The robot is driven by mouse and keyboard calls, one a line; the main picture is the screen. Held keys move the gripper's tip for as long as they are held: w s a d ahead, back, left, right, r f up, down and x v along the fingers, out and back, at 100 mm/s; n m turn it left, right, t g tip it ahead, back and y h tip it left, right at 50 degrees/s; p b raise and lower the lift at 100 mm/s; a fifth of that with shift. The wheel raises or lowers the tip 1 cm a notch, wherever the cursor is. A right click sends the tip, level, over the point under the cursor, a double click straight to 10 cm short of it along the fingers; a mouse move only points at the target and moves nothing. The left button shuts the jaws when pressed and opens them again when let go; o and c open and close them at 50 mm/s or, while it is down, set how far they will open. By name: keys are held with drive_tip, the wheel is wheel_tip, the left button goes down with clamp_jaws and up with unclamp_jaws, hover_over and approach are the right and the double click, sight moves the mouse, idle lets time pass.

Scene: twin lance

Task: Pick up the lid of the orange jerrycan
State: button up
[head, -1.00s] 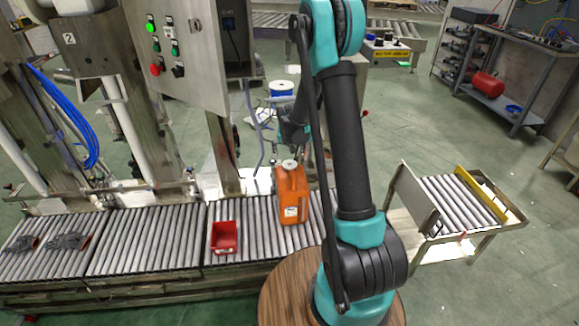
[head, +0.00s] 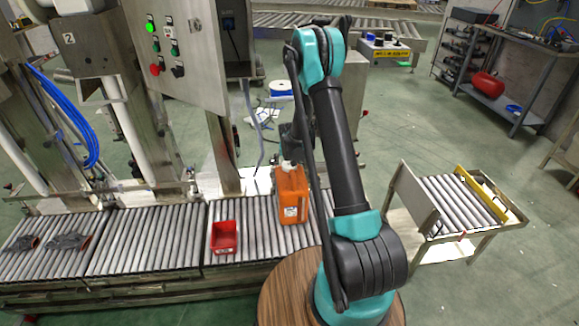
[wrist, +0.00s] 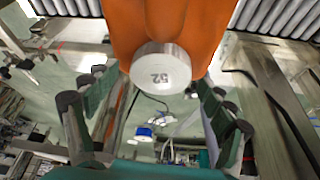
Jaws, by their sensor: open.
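The orange jerrycan (head: 291,196) stands upright on the roller conveyor in the head view, with a white label low on its front. Its pale lid (head: 287,165) is on top. In the wrist view the jerrycan (wrist: 172,22) fills the top middle, and its round white lid (wrist: 161,68), marked "52", faces the camera. My gripper (wrist: 160,125) is open and empty, with one finger on each side below the lid in the picture. The fingers appear apart from the lid. In the head view the fingertips are largely hidden behind the jerrycan and my arm.
A red bin (head: 224,237) sits on the conveyor (head: 150,240) left of the jerrycan. Grey parts (head: 68,242) lie farther left. A steel control cabinet (head: 185,45) hangs above the conveyor's back side. A roller cart (head: 465,200) stands to the right.

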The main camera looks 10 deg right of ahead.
drive_tip(key=shift+f, duration=0.1)
drive_tip(key=c, duration=1)
